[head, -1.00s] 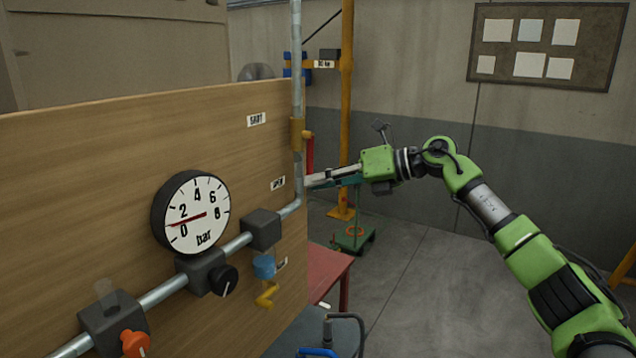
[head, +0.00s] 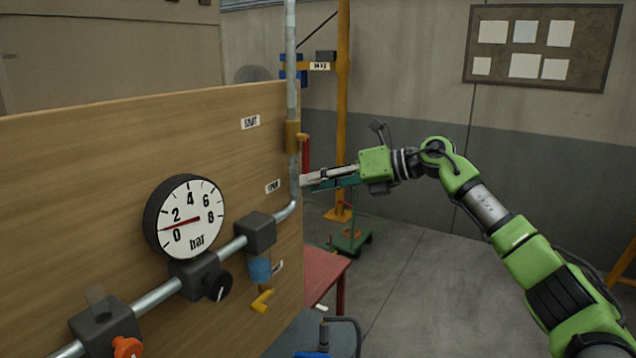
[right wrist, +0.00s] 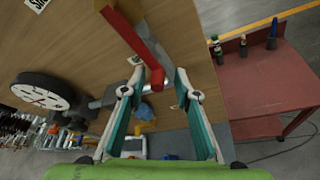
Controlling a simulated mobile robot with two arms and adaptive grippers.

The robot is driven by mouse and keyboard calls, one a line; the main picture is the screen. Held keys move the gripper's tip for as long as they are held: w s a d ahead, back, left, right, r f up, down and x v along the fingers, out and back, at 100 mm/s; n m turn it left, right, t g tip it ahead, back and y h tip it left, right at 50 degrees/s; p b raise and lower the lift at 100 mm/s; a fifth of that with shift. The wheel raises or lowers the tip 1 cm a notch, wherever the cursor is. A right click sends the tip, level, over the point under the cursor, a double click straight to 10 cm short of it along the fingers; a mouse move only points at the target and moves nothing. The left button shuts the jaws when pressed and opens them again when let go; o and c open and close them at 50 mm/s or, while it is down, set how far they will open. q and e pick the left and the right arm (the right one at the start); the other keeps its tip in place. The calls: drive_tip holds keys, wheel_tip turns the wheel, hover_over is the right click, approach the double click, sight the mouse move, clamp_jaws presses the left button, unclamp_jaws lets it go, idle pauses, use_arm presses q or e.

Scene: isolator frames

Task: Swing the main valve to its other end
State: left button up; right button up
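The main valve has a yellow body (head: 292,136) on the vertical pipe at the board's right edge. Its red lever (head: 306,152) hangs down, its end near the height of the lower label (head: 273,187). A "SHUT" label (head: 250,122) sits higher. My right gripper (head: 304,182) is at the lever's lower end. In the right wrist view, the red lever (right wrist: 146,52) reaches down between the spread fingertips of my right gripper (right wrist: 157,90), with gaps visible on both sides. The gripper is open. My left gripper is not in view.
The wooden board (head: 90,160) carries a pressure gauge (head: 184,218), a black knob (head: 217,286), an orange knob (head: 127,347) and a blue valve with a yellow handle (head: 262,300). A red table (head: 325,275) stands behind the board. Floor to the right is clear.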

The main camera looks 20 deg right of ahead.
drive_tip(key=v, duration=1.2)
drive_tip(key=shift+w+d+f, duration=0.1)
